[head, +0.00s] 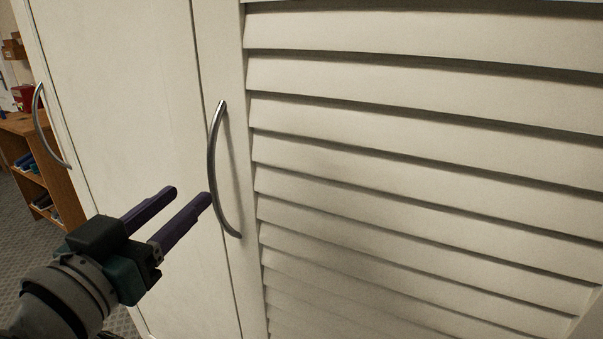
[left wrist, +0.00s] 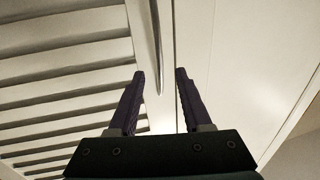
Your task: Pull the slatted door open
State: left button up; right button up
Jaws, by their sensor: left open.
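The slatted door (head: 400,120) is white and fills the right of the head view; it looks closed. Its curved metal handle (head: 214,170) stands upright near the door's left edge. My left gripper (head: 191,194) is open and empty, its two dark purple fingers pointing at the handle's lower part from the left, seemingly a short way off. In the left wrist view the slatted door (left wrist: 60,95) is at the left, and the handle (left wrist: 158,50) runs down between and beyond the open fingers (left wrist: 160,74). My right gripper is in neither view.
A plain white door panel (head: 130,130) adjoins on the left, with its own curved handle (head: 47,130). A wooden shelf (head: 40,165) with objects stands farther left on grey carpet. Free floor shows at the lower left.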

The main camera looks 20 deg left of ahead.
aim_at(211, 176)
pick_arm(q)
jog(key=w, duration=0.6)
jog(key=shift+w+a, duration=0.3)
jog(key=shift+w, duration=0.05)
grip_shut()
dwell(1.1)
